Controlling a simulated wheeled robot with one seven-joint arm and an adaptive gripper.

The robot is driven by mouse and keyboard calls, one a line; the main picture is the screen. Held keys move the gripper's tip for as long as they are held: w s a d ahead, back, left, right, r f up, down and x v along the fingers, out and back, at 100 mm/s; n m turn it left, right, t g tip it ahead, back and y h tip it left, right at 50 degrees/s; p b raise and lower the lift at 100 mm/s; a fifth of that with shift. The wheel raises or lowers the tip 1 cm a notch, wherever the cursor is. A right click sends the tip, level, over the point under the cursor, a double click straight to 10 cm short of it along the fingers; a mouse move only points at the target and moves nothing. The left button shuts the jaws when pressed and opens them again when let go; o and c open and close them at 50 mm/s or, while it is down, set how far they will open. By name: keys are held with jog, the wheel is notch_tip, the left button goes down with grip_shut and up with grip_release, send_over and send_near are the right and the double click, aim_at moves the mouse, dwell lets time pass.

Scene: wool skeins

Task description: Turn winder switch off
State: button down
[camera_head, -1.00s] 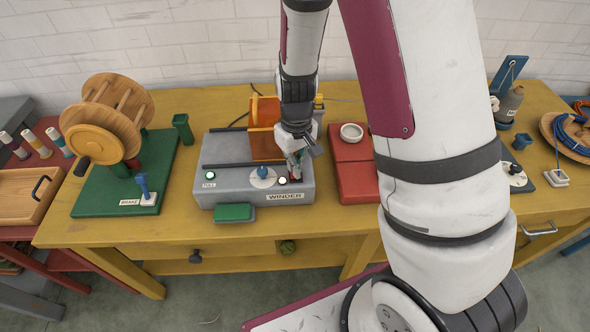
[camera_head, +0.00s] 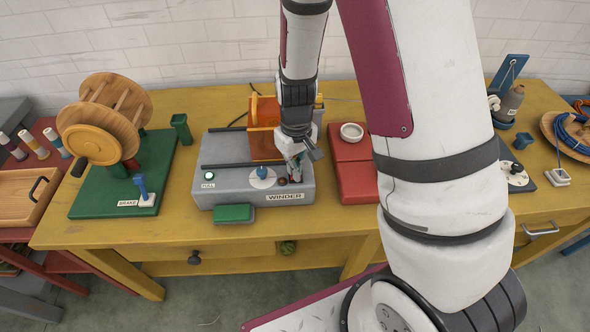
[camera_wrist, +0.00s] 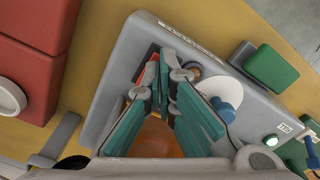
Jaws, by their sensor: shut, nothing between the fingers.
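The winder (camera_head: 228,188) is a grey box on the yellow table, with a WINDER label on its front edge. My gripper (camera_head: 295,177) is shut and empty, pointing down at the right front of its top. In the wrist view the fingertips (camera_wrist: 163,75) are beside a red switch piece (camera_wrist: 148,76) in a dark surround, partly hidden by a finger. I cannot tell whether they touch it or which way it is tilted. A small round brown lamp (camera_wrist: 190,68) beside the fingers looks unlit; it also shows in the head view (camera_head: 282,181).
A blue knob on a white disc (camera_head: 262,174) and a lit lamp (camera_head: 209,176) are to the left on the winder. An orange frame (camera_head: 263,142) rises behind. A green block (camera_head: 234,213) lies in front, a red box (camera_head: 354,170) to the right.

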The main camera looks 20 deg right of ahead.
jog(key=shift+r+p, duration=2)
jog(key=shift+r, duration=1.45)
jog(key=s+r+t, duration=0.1)
jog(key=s+r, duration=0.3)
jog(key=r, duration=0.4)
jog(key=s+r+m+t, duration=0.1)
jog(key=s+r, duration=0.3)
jog(key=r, duration=0.4)
jog(key=s+r+t, duration=0.2)
jog(key=s+r, duration=0.1)
jog(key=r, duration=0.4)
jog(key=s+r+m+t, duration=0.1)
jog(key=s+r, duration=0.3)
jog(key=s, duration=0.5)
jog(key=shift+s+r, duration=0.3)
jog(key=shift+r, duration=0.1)
